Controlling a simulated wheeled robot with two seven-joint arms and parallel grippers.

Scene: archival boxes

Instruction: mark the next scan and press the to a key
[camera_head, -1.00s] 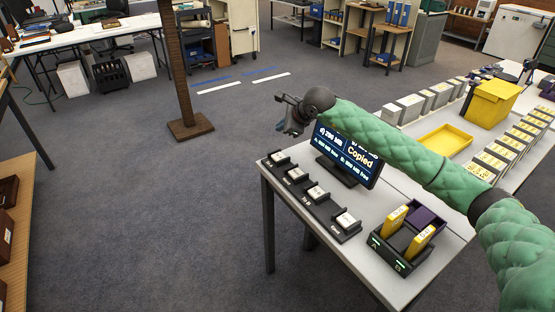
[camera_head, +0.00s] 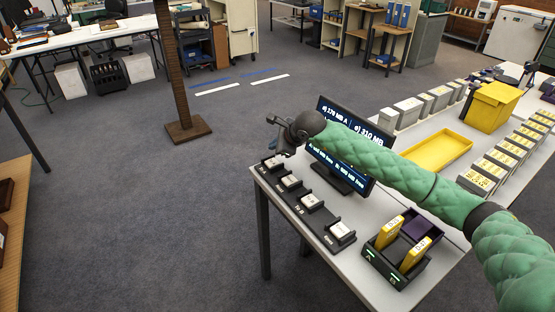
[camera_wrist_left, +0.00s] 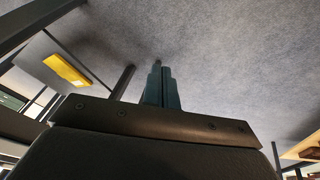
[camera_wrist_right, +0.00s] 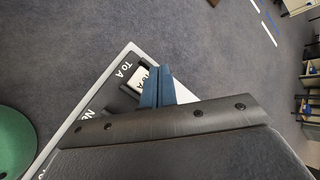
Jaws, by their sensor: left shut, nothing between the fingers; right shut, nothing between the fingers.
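A black key strip (camera_head: 328,222) with several white-topped keys lies along the left edge of the white table. The "To A" key (camera_wrist_right: 138,82), white-topped, shows in the right wrist view beside its printed label. My right gripper (camera_head: 278,146) is shut and empty above the far end of the strip; in the right wrist view its blue fingers (camera_wrist_right: 158,86) overlap the right side of the To A key. Contact cannot be told. A monitor (camera_head: 345,150), partly hidden by my arm, shows MB figures. A black dock (camera_head: 389,277) holds two yellow cartridges (camera_head: 390,233). My left gripper (camera_wrist_left: 162,84) is shut over carpet.
A yellow tray (camera_head: 437,152) and a yellow bin (camera_head: 493,105) stand farther back on the table, with rows of grey boxes (camera_head: 408,108) along its sides. A brown post (camera_head: 182,90) stands on the open carpet at the left.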

